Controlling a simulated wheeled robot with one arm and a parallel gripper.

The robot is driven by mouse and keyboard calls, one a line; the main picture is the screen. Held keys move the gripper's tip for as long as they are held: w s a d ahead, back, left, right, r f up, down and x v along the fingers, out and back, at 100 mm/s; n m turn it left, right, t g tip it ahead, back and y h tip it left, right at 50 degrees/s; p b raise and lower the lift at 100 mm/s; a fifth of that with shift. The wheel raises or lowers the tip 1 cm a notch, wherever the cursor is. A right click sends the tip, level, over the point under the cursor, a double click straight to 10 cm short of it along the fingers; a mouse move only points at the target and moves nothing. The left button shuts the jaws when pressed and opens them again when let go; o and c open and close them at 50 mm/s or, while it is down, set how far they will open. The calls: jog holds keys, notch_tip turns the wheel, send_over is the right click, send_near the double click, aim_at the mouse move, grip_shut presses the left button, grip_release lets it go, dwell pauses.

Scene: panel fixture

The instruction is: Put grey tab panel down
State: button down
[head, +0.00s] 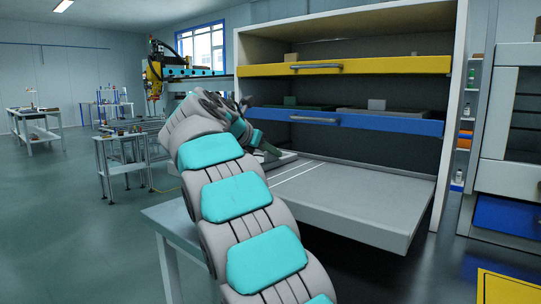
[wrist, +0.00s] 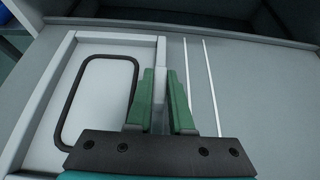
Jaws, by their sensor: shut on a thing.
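The grey tab panel (wrist: 103,85) is pale grey with a black rounded outline and a raised rim, and fills the left of the wrist view. My gripper (wrist: 161,85) has green fingers, shut on the upright tab at the panel's right edge. In the head view, my gripper (head: 264,146) is over the left part of the grey pull-out shelf (head: 362,199), and my arm hides most of the panel. The panel lies over or on the shelf; I cannot tell whether it touches. Two white lines (wrist: 202,85) run on the shelf to the right of the gripper.
A yellow-fronted drawer (head: 375,67) and a blue-fronted drawer (head: 365,124) holding blocks sit above the shelf. The cabinet's side wall (head: 452,115) bounds the right. The shelf right of the white lines is bare.

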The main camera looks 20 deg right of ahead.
jog(key=c, duration=0.8)
grip_release()
jog(key=shift+f, duration=0.1)
jog(key=p+v, duration=0.1)
jog(key=v, duration=1)
jog(key=shift+w+p, duration=0.1)
jog(key=shift+p, duration=0.3)
jog(key=shift+s+a+r, duration=0.25)
jog(key=shift+s+a, duration=0.1)
jog(key=shift+a, duration=0.1)
